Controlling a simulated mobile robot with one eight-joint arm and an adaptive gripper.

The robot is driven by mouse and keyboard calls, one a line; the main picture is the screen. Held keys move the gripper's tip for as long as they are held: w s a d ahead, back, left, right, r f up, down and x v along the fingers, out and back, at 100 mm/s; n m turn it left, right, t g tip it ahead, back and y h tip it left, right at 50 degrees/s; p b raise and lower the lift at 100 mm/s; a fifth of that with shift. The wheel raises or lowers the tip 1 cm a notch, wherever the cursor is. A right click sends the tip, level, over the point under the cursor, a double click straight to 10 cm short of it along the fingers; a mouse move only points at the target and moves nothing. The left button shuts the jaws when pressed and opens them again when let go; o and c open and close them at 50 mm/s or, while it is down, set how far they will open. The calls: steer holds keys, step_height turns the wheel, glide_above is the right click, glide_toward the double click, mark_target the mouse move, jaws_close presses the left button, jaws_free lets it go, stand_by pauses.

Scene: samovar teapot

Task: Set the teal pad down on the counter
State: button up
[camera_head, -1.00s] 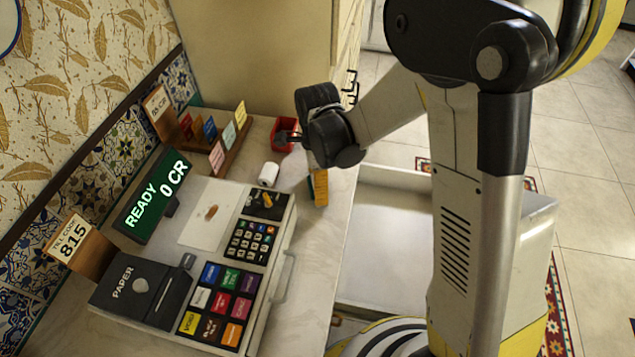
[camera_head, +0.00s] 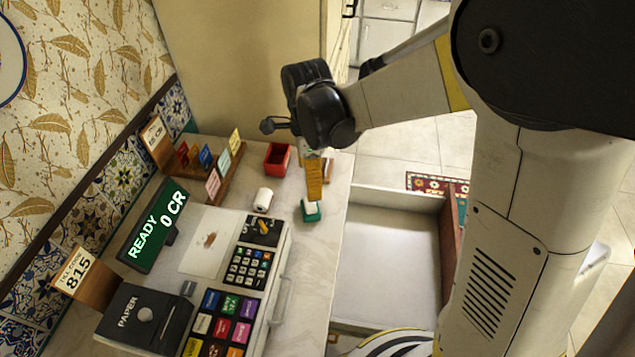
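The teal pad (camera_head: 311,212) is a small teal block with a pale patch on it. It is near the right edge of the pale counter (camera_head: 312,262), to the right of the paper roll. My gripper (camera_head: 313,196) points down over it, and an orange finger reaches to the pad and overlaps its upper part. The view does not show the gap between the fingers, or whether the pad rests on the counter or hangs just above it.
A red box (camera_head: 277,158) stands behind the pad, left of my gripper. A white paper roll (camera_head: 263,199) and the cash register (camera_head: 259,256) are to the left. A card rack (camera_head: 219,178) is further back. An open drawer (camera_head: 388,245) lies beyond the counter's right edge.

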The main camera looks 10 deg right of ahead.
steer(key=s+d+r+n+t, duration=0.7)
steer(key=s+d+r+n, duration=0.3)
steer(key=n, duration=0.7)
steer(key=s+r, duration=0.2)
steer(key=s, duration=0.2)
steer(key=shift+n, duration=0.4)
steer(key=shift+d, duration=0.1)
